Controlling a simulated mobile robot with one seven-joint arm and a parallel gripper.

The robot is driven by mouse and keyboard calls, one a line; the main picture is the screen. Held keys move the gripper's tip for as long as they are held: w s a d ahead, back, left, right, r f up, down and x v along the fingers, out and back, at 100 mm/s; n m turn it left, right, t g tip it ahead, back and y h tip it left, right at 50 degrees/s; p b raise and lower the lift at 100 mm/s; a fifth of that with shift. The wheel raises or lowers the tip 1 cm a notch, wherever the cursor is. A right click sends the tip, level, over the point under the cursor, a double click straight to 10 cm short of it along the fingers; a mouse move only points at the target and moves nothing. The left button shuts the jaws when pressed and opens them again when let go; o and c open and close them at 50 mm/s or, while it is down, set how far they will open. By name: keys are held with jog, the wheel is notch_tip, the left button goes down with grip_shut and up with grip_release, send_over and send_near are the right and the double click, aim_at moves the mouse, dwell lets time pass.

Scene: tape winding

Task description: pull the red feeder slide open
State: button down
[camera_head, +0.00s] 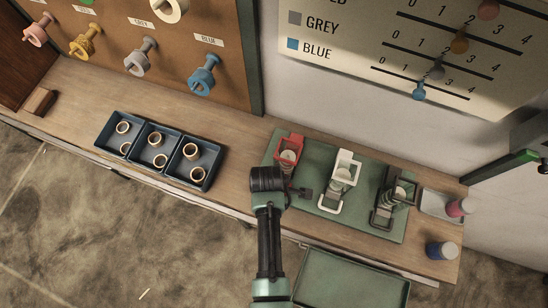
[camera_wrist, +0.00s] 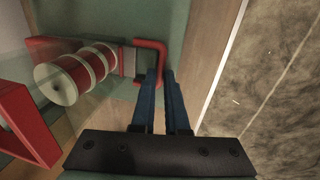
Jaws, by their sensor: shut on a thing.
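The red feeder (camera_head: 290,142) stands at the left end of the green mat (camera_head: 268,158), with a pale spool in it. In the wrist view a red and white banded spool (camera_wrist: 76,74) lies beside a red bracket (camera_wrist: 28,122). A red U-shaped handle (camera_wrist: 151,43) sticks out from the feeder's slide. My gripper (camera_wrist: 164,72) has its blue fingers close together at the handle's near bar and is shut on it.
A white feeder (camera_head: 346,168) and a dark feeder (camera_head: 388,199) stand to the right on the mat. Dark trays with rings (camera_head: 158,148) lie to the left. A green tray (camera_head: 345,283) sits below the bench edge.

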dwell(0.4)
jog(key=s+p, duration=0.1)
jog(key=s+a+p, duration=0.1)
jog(key=s, duration=0.1)
jog(key=s+p, duration=0.1)
jog(key=s, duration=0.1)
jog(key=shift+a+r, duration=0.15)
jog(key=shift+a, duration=0.1)
jog(key=shift+s+a, duration=0.2)
jog(key=shift+s, duration=0.2)
jog(key=c, duration=0.9)
grip_release()
jog(key=shift+w, duration=0.1)
jog(key=r, duration=0.4)
jog(key=s+r, duration=0.1)
jog(key=r, duration=0.3)
jog(key=s+r, duration=0.1)
jog(key=r, duration=0.3)
jog(key=shift+s+a+r, duration=0.1)
jog(key=shift+a+r, duration=0.1)
jog(key=shift+a, duration=0.1)
